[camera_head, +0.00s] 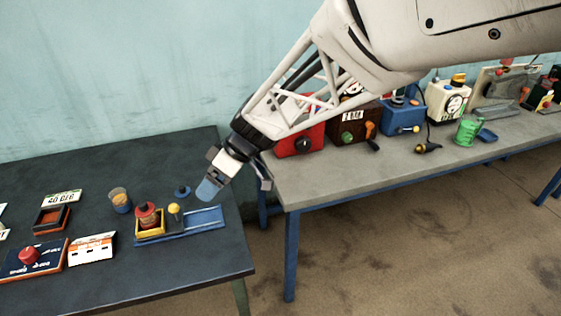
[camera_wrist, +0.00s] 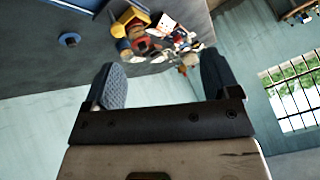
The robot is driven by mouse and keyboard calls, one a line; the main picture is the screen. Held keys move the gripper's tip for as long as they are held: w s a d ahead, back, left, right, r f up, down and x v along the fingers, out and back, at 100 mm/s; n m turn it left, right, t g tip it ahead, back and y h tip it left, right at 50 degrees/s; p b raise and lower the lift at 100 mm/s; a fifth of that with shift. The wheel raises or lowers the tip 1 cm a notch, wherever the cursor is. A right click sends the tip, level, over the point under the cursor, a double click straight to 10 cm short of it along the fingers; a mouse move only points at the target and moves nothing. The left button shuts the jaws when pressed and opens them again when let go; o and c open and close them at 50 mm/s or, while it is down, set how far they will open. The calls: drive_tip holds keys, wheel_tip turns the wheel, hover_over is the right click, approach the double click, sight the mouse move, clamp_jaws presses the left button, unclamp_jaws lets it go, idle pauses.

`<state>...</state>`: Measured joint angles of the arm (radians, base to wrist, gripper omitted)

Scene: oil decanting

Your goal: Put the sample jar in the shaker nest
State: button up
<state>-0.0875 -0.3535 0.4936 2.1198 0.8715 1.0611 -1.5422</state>
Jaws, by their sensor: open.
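A jar with a red lid and brown contents (camera_head: 147,217), which looks like the sample jar, stands upright in the yellow square nest (camera_head: 151,236) on a blue shaker base (camera_head: 205,219). How deep it sits is hidden by the nest's wall. My gripper (camera_head: 208,188) is above and to the right of the jar, over the right side of the dark table, apart from it. In the wrist view my gripper (camera_wrist: 160,86) has its two blue-grey fingers wide apart with nothing between them. The yellow nest (camera_wrist: 138,14) shows small at the top there.
A yellow-topped knob (camera_head: 174,209) stands beside the nest. A blue ring (camera_head: 182,192) and a cup with amber and blue (camera_head: 120,201) lie behind. A red button box (camera_head: 30,257) and label cards are left. The grey bench (camera_head: 350,178) carries several machines.

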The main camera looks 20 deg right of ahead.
drive_tip(key=s+d+r+m+t+h, duration=0.1)
drive_tip(key=s+d+r+m+h, duration=0.2)
drive_tip(key=s+d+m, duration=0.3)
drive_tip(key=s+d+r+m+t+h, duration=0.2)
drive_tip(key=s+d+m+h, duration=0.3)
drive_tip(key=s+d, duration=0.5)
drive_tip(key=s+r+m, duration=0.1)
drive_tip(key=s+m, duration=0.1)
drive_tip(key=shift+s+d+h, duration=0.25)
drive_tip(key=shift+s+h, duration=0.05)
drive_tip(key=shift+s, duration=0.1)
